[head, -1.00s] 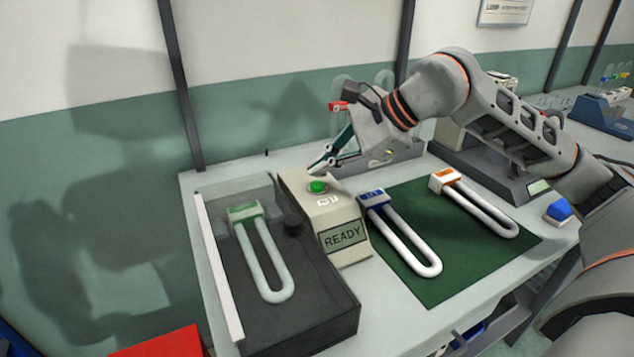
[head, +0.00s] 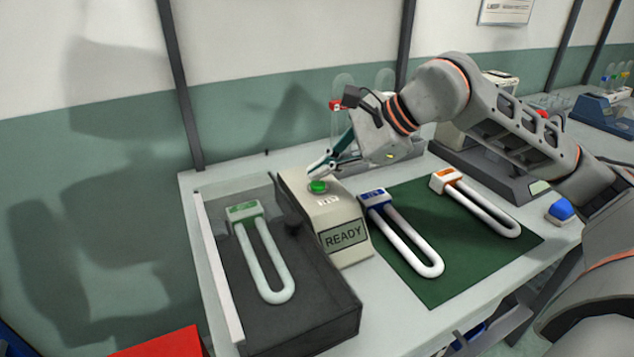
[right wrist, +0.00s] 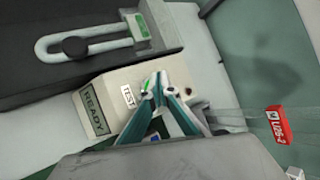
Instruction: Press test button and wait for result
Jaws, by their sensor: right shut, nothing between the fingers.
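The cream test box (head: 298,190) stands on the bench with a green button (head: 318,187) on top and a screen reading READY (head: 343,236) on its front. My right gripper (head: 314,172) is shut and empty, its tips at the far side of the green button, very close to it. I cannot tell if they touch. In the right wrist view the shut fingertips (right wrist: 156,82) cover much of the button, beside the TEST label (right wrist: 128,96). A green-capped U-shaped tube (head: 262,262) lies in the dark tray with a clear cover (head: 325,325), left of the box. My left gripper is not in view.
A blue-capped tube (head: 407,240) and an orange-capped tube (head: 482,206) lie on the green mat (head: 450,275). A grey rack with clear tubes and a red tag (head: 338,105) stands behind my right gripper. A blue button (head: 561,210) sits at the bench's right.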

